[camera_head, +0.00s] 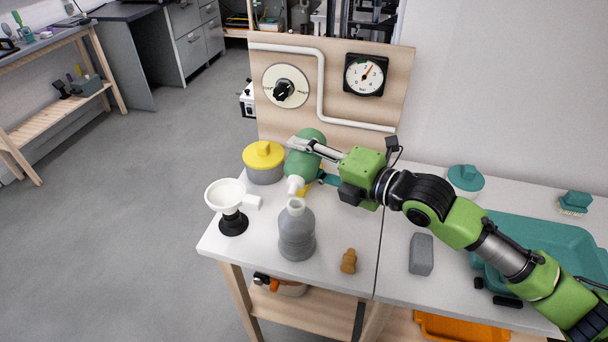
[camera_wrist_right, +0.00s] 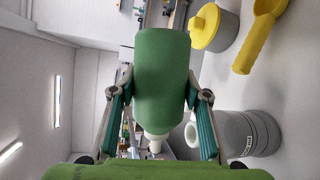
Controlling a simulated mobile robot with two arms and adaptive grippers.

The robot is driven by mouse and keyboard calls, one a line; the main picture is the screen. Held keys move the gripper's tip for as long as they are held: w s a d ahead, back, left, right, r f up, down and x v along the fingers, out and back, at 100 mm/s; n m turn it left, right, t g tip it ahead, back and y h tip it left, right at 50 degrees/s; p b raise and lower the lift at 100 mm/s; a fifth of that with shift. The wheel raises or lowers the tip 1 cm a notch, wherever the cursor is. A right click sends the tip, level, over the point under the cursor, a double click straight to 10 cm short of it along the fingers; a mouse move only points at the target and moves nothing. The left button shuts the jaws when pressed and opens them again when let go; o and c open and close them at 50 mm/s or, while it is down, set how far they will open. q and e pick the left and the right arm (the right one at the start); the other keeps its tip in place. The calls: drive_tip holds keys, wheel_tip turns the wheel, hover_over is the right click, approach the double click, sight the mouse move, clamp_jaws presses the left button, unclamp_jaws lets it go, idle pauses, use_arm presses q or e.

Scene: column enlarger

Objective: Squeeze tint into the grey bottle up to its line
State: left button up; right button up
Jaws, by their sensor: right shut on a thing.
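The grey bottle (camera_head: 297,236) stands upright and open near the front of the table; it also shows in the right wrist view (camera_wrist_right: 245,134). My right gripper (camera_head: 311,160) is shut on a green squeeze bottle (camera_head: 302,162), one finger on each side of its body in the wrist view (camera_wrist_right: 160,70). The green bottle is tipped, its white nozzle (camera_head: 294,185) pointing down just above the grey bottle's mouth. Whether the nozzle touches the mouth I cannot tell. No liquid stream and no level in the grey bottle can be made out. My left gripper is not in view.
A grey pot with a yellow lid (camera_head: 264,163) stands behind. A small brown figure (camera_head: 348,261) and a grey block (camera_head: 421,254) lie to the right. A backboard (camera_head: 330,110) with dial and gauge rises behind.

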sight(305, 137)
wheel_tip(305, 137, up, 6)
drive_tip(key=n+t+y+b, duration=0.1)
drive_tip(key=n+b, duration=0.2)
drive_tip(key=b, duration=0.1)
drive_tip(key=n+t+y+b, duration=0.1)
drive_tip(key=n+b, duration=0.2)
drive_tip(key=b, duration=0.1)
drive_tip(key=shift+s+r+n+t, duration=0.1)
drive_tip(key=shift+s+n+t, duration=0.05)
drive_tip(key=shift+n+t, duration=0.15)
drive_tip(key=shift+r+n+b, duration=0.3)
drive_tip(key=shift+n+b, duration=0.1)
drive_tip(key=shift+b, duration=0.15)
drive_tip(key=shift+f, duration=0.65)
drive_tip(key=shift+f+b, duration=0.8)
drive_tip(key=shift+f, duration=0.2)
drive_tip(key=shift+p, duration=0.35)
